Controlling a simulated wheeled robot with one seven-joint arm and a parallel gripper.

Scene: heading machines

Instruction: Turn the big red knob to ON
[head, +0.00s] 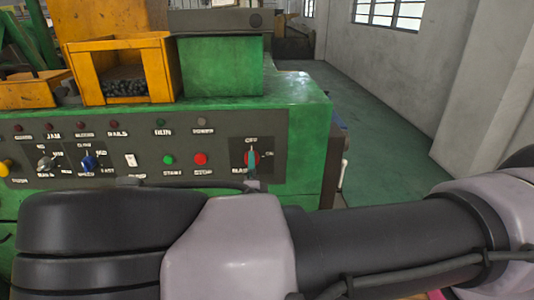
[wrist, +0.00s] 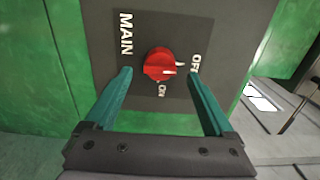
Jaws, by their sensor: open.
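The big red knob (wrist: 156,64) sits on a dark panel marked MAIN, with OFF and ON labels beside it. In the wrist view its white mark lies on the side towards OFF. My gripper (wrist: 158,76) is open, with its two teal fingers apart on either side of the knob in the picture. I see no contact, and the gap in depth is hard to judge.
The green machine (head: 310,100) carries a grey control panel with a green start button (head: 168,159), a red stop button (head: 200,159), and a blue knob (head: 89,162) further left. An orange bin (head: 90,75) stands on top. Open floor (head: 360,110) lies to the right.

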